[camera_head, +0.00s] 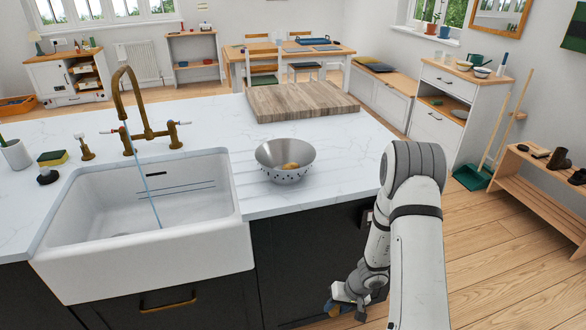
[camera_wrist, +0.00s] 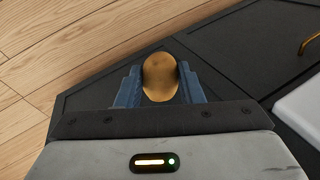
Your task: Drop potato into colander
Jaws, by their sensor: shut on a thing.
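A brown potato (camera_wrist: 160,72) sits between the blue fingers of my gripper (camera_wrist: 160,86) in the wrist view. The gripper is shut on it. In the head view my gripper (camera_head: 334,309) is low, beside the dark cabinet front and below the counter's edge. The potato is barely visible there. The metal colander (camera_head: 285,172) stands upright on the white counter, right of the sink, above and left of my gripper.
The white sink (camera_head: 145,215) has a brass faucet (camera_head: 140,115) with water running. A wooden board (camera_head: 301,101) lies behind the colander. Dark cabinets (camera_head: 305,260) form the counter's front. The counter's right edge is near my arm. Open wooden floor (camera_head: 490,270) lies to the right.

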